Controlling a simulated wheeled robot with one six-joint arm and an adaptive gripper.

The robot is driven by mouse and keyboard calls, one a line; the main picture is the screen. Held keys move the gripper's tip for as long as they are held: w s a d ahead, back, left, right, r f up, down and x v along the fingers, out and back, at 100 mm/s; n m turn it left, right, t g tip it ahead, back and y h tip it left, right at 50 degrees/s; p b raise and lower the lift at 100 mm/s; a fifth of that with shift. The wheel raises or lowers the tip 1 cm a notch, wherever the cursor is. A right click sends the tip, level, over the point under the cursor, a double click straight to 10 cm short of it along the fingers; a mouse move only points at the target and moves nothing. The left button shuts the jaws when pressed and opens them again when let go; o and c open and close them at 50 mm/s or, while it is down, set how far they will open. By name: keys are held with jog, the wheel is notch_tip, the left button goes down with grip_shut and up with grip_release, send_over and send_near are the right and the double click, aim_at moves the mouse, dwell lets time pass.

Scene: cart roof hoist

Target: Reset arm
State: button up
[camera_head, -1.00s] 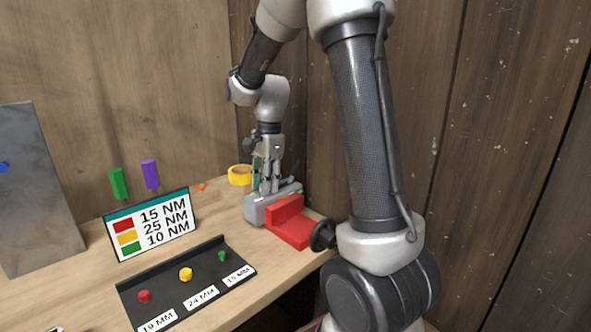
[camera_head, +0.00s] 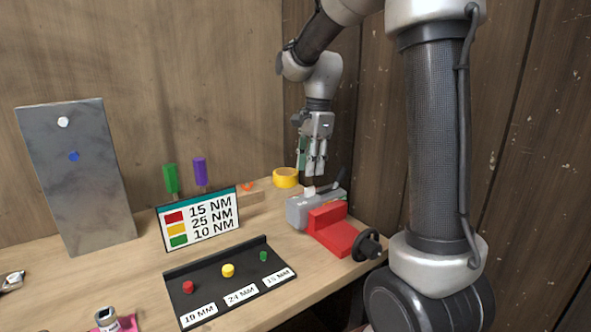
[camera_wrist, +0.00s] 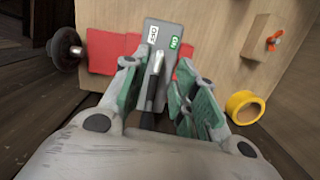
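My gripper (camera_head: 314,172) hangs fingers down above the grey device (camera_head: 300,213) at the right end of the bench. In the wrist view my gripper's fingers (camera_wrist: 158,66) are apart, with green inner pads.
A red vise (camera_head: 335,232) with a black handwheel (camera_head: 367,246) is beside the device. A yellow tape roll (camera_head: 286,178) lies behind. A torque sign (camera_head: 200,222), a black socket tray (camera_head: 228,290) and a metal plate (camera_head: 80,190) stand left. Wooden walls are close behind and right.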

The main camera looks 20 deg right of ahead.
jog(key=n, duration=0.2)
jog(key=shift+d+f+n, duration=0.1)
jog(key=shift+f+n, duration=0.05)
jog(key=shift+n, duration=0.25)
jog(key=s+n, duration=0.1)
jog(key=s+f+n, duration=0.1)
jog(key=s+n, duration=0.1)
jog(key=n, duration=0.1)
jog(key=shift+d+f, duration=0.25)
jog(key=shift+f, duration=0.05)
jog(key=s+d+r+n+t, duration=0.1)
jog(key=s+n, duration=0.4)
jog(key=s, duration=0.5)
jog(key=s+r+n+t+h, duration=0.1)
jog(key=s+r+n+t, duration=0.2)
jog(key=s, duration=0.7)
jog(key=shift+s+d+r+n+t, duration=0.15)
jog(key=shift+d+r+n+t, duration=0.2)
jog(key=shift+r+n, duration=0.55)
